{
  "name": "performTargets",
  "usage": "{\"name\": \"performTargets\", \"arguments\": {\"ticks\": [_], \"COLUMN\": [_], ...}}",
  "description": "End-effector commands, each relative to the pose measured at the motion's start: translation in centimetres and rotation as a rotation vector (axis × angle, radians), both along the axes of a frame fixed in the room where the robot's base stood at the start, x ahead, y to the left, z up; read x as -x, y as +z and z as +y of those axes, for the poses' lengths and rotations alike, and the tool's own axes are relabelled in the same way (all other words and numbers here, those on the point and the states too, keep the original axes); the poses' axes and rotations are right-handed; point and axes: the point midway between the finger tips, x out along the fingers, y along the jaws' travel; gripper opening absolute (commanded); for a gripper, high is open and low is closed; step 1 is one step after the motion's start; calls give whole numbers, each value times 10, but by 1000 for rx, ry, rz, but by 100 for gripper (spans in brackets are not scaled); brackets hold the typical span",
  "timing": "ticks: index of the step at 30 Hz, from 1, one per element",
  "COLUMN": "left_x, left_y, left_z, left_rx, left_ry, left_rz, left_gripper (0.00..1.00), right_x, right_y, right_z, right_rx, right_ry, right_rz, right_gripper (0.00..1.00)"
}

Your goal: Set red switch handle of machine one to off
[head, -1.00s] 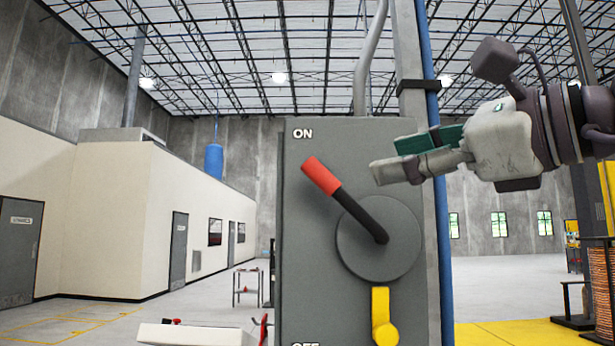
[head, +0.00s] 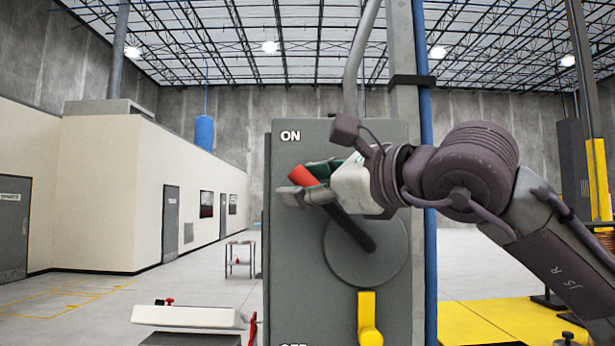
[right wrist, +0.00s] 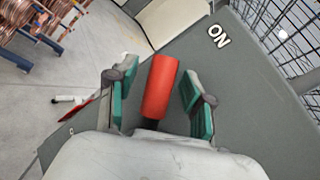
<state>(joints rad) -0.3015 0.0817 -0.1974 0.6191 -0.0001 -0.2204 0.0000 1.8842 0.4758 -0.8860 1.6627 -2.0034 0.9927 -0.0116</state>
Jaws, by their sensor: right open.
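The grey switch box (head: 295,235) of the machine stands in front of me, with ON at its top and OFF partly cut off at the bottom. Its black lever (head: 352,228) on a round disc points up and left, toward ON. The red handle (head: 302,178) is at the lever's end. My right gripper (head: 307,178) is open around the red handle. In the right wrist view the red handle (right wrist: 161,86) lies between the two green-padded fingers, with gaps on both sides. My left gripper is not in view.
A yellow lever (head: 367,318) sits below the disc on the same box. A blue pipe (head: 426,150) runs up behind the box. A white surface (head: 188,317) is low at the left. Open floor lies beyond on both sides.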

Motion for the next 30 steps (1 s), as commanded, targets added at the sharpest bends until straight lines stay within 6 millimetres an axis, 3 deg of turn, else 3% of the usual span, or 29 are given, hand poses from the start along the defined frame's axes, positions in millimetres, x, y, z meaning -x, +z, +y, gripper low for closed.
{"name": "performTargets", "arguments": {"ticks": [4,13,30], "left_x": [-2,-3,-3], "left_y": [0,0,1], "left_z": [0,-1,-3], "left_rx": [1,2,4], "left_ry": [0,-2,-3], "left_rz": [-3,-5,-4], "left_gripper": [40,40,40], "right_x": [0,0,1], "right_y": [0,0,-4], "right_z": [0,0,5], "right_rx": [0,0,51], "right_ry": [0,1,0], "right_rz": [0,0,1], "right_gripper": [52,2,0]}}
